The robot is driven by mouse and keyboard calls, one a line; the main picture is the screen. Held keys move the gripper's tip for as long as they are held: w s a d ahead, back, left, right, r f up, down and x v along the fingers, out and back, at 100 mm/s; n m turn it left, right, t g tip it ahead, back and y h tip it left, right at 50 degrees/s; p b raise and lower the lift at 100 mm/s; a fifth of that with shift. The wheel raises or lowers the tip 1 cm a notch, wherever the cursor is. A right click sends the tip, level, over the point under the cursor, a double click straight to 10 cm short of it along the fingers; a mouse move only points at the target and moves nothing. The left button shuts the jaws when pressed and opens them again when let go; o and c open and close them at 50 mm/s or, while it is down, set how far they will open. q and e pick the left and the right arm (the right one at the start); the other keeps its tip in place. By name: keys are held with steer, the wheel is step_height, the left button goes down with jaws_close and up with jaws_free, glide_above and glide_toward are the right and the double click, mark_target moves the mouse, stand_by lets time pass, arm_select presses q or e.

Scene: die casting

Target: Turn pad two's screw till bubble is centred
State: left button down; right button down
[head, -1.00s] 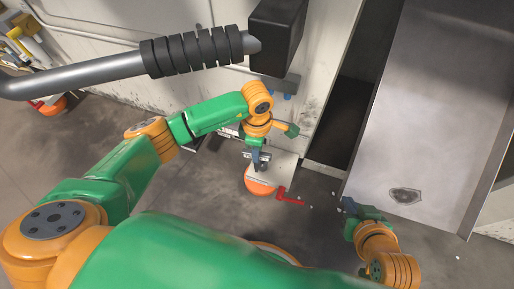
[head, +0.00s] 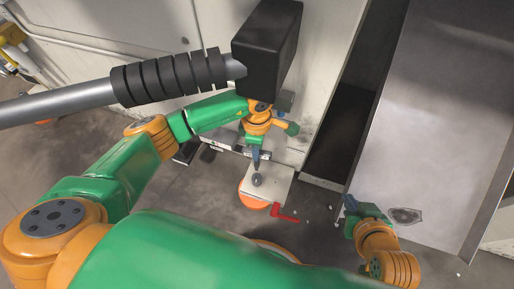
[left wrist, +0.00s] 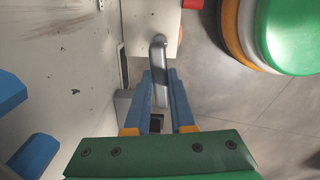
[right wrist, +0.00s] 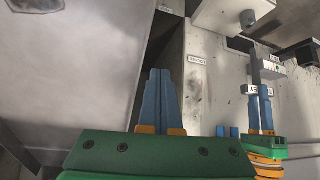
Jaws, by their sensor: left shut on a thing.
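Pad two appears to be the orange disc (head: 252,199) under a white plate (head: 278,186) on the floor, though I cannot read its label here. A dark round screw head (head: 257,180) stands on the plate; it also shows in the right wrist view (right wrist: 248,18). My left gripper (head: 256,160) is shut on a grey bar-like tool (left wrist: 158,55), whose far end reaches the plate near the screw. I cannot tell whether it sits on the screw. My right gripper (head: 350,205) is empty, its blue fingers together in the right wrist view (right wrist: 160,85). No bubble can be made out.
A red L-shaped piece (head: 285,214) lies by the plate. A black block (head: 265,50) on a ribbed grey pipe hangs over my left forearm. A pale machine wall (head: 330,60) rises behind the pad. A large grey metal panel (head: 430,110) stands at the right.

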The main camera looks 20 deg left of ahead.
arm_select(q)
steer(key=shift+f, duration=0.25)
steer(key=shift+f+b, duration=0.2)
steer(key=shift+b, duration=0.2)
steer(key=shift+f+b, duration=0.35)
steer(key=shift+f, duration=0.05)
steer(key=shift+f+b, duration=0.3)
steer(key=shift+f, duration=0.05)
arm_select(e)
steer(key=shift+w+a+r+t+y, duration=0.75)
steer(key=shift+w+r+t, duration=1.2)
steer(key=shift+r, duration=1.2)
steer(key=shift+w+a+r+t+y, duration=0.7)
steer(key=shift+w+r+t, duration=0.8)
steer(key=shift+r+t, duration=1.25)
arm_select(q)
steer(key=shift+f+b, duration=0.75)
steer(key=shift+f, duration=0.35)
arm_select(e)
steer(key=s+r+n+t+y, duration=0.1)
steer(key=s+r+t, duration=0.1)
steer(key=r, duration=0.4)
steer(key=s+a+r+t+y, duration=0.1)
steer(key=r+t+y, duration=0.1)
steer(key=r+t, duration=0.2)
step_height(320, 180, up, 3)
steer(key=shift+s+r+n, duration=0.1)
steer(key=shift+s+n, duration=0.25)
steer(key=shift+n, duration=0.05)
